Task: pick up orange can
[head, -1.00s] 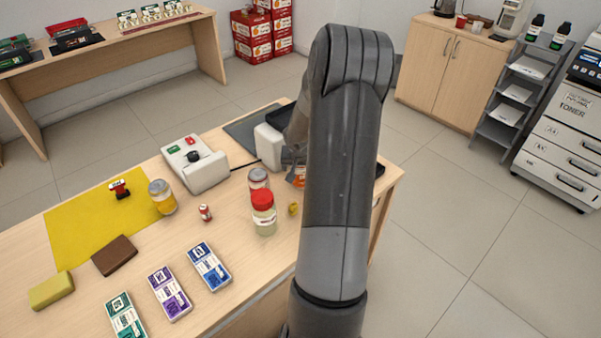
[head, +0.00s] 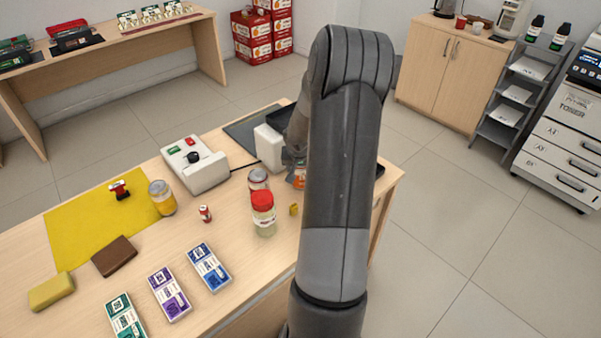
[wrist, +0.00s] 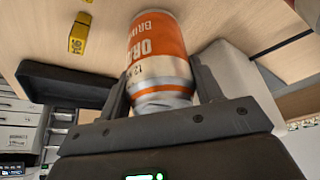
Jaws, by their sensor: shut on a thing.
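The orange can (wrist: 157,52) is between the two fingers of my gripper (wrist: 160,92) in the wrist view. It has an orange band with white lettering and a silver end near the palm. My gripper is shut on it. In the head view a small orange part of the can (head: 300,174) shows beside my arm, above the right part of the counter (head: 225,270). My arm hides most of the can and gripper there.
A jar with a red lid (head: 263,215) and a silver-topped can (head: 258,180) stand left of my gripper. A white box (head: 269,147) stands behind them. A small yellow object (head: 294,209) lies near the jar; it also shows in the wrist view (wrist: 79,36).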

